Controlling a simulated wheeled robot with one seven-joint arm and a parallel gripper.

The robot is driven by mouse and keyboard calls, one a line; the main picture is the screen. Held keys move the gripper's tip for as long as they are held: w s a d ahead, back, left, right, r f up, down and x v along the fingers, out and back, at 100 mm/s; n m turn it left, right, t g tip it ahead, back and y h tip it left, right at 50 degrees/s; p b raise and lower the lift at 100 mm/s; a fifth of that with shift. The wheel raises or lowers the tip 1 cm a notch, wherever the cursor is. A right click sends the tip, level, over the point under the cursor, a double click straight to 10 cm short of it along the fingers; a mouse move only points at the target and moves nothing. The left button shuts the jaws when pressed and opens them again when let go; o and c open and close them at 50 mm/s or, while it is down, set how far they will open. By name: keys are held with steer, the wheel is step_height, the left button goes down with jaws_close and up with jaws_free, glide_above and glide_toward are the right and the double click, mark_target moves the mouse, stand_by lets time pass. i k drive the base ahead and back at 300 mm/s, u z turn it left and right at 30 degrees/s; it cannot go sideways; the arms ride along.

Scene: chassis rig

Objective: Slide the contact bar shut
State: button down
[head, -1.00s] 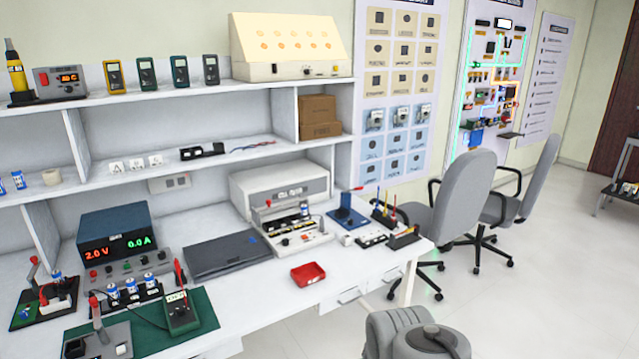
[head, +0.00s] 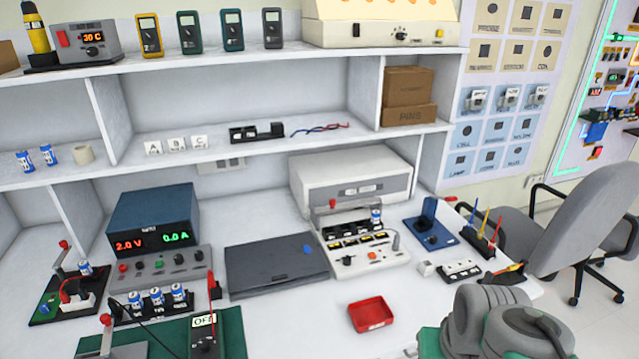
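The white chassis rig (head: 365,262) stands on the bench in front of a white cabinet. It has dark slots with yellow labels, an upright blue-and-white cell (head: 375,220) at its back right, and red knobs at its back left and front. I cannot make out which part of it is the contact bar, or whether that bar is open or shut. Grey rounded links of my arm show at the bottom right, in front of the bench and apart from the rig. My gripper is not in view.
A red tray (head: 371,314) lies in front of the rig, and a dark closed laptop-like slab (head: 275,264) lies left of it. A blue stand (head: 431,234) and a pen holder (head: 479,236) are on the right. A power supply (head: 153,228) stands left.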

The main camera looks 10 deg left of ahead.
mark_target(333, 208)
steer(key=u, duration=0.65)
steer(key=i, duration=1.15)
steer(key=u, duration=0.7)
